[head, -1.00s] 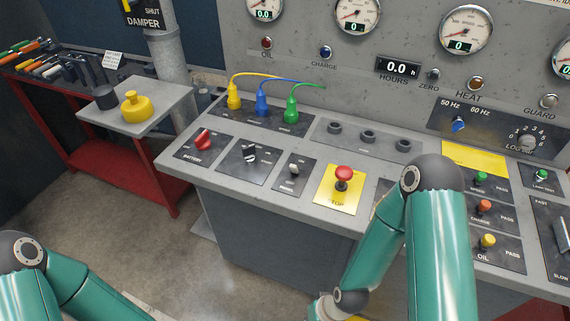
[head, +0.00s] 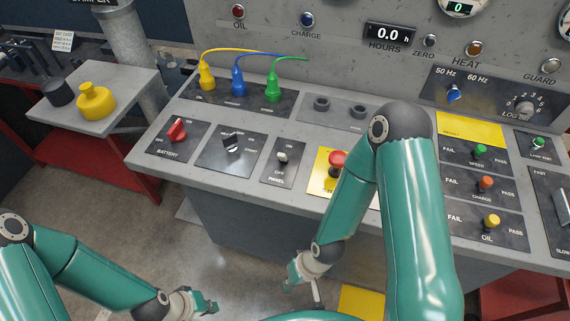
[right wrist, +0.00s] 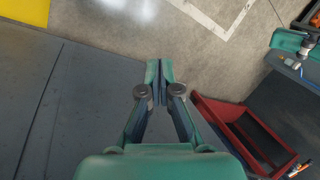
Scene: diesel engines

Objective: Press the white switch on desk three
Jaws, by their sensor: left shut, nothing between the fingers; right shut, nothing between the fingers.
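A small whitish toggle switch (head: 283,157) stands on the dark plate marked PANEL and OFF, on the sloping grey desk (head: 230,183). I see no desk number, so I cannot tell whether this is desk three. My right gripper (head: 291,281) is low in front of the desk, below the switch and apart from it. Its fingers (right wrist: 161,72) are shut and empty in the right wrist view. My left gripper (head: 210,306) is shut and empty at the bottom, left of the right one. My right arm hides part of the desk's middle.
A red mushroom button (head: 338,161) on a yellow plate sits right of the switch. A black-handled switch (head: 232,142) and a red knob (head: 177,130) sit left. A side shelf (head: 125,97) holds a yellow bottle-like object. Open floor lies before the desk.

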